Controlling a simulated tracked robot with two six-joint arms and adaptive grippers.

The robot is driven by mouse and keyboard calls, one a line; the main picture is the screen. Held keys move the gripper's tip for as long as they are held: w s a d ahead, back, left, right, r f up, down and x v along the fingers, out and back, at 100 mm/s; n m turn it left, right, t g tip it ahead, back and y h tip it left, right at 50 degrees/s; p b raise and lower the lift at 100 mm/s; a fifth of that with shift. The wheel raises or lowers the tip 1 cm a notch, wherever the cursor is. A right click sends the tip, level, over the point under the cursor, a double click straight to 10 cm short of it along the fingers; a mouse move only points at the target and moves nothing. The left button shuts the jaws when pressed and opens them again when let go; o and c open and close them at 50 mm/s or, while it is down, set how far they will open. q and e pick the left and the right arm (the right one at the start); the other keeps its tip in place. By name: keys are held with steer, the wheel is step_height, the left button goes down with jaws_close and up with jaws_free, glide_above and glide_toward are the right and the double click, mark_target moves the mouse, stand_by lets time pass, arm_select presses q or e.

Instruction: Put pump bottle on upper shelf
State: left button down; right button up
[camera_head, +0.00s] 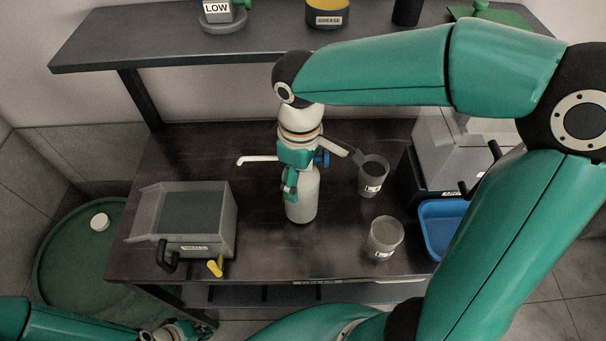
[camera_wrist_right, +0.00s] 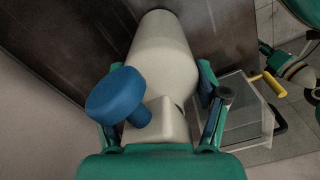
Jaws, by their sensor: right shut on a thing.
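The pump bottle (camera_head: 301,200) is pale grey-white and upright over the middle of the dark table; whether its base touches the table I cannot tell. Its white spout points left and a blue knob shows at its right. My right gripper (camera_head: 290,184) comes down from above and is shut on the bottle's upper part. In the right wrist view the bottle (camera_wrist_right: 165,60) with its blue knob (camera_wrist_right: 116,96) lies between the two fingers. The upper shelf (camera_head: 170,40) is a dark board at the back. My left gripper (camera_head: 172,332) is low at the bottom left, over the floor, its fingers unclear.
The shelf bears a LOW-labelled device (camera_head: 222,14), a yellow-topped container (camera_head: 327,14) and a black cylinder (camera_head: 407,12). On the table are a grey tank (camera_head: 225,215), two cups (camera_head: 373,177) (camera_head: 384,236), a blue tray (camera_head: 440,208) and a grey machine (camera_head: 440,150). A green drum (camera_head: 75,260) stands left.

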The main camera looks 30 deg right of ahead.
steer(key=shift+f, duration=0.35)
steer(key=shift+f, duration=0.1)
steer(key=o, duration=1.6)
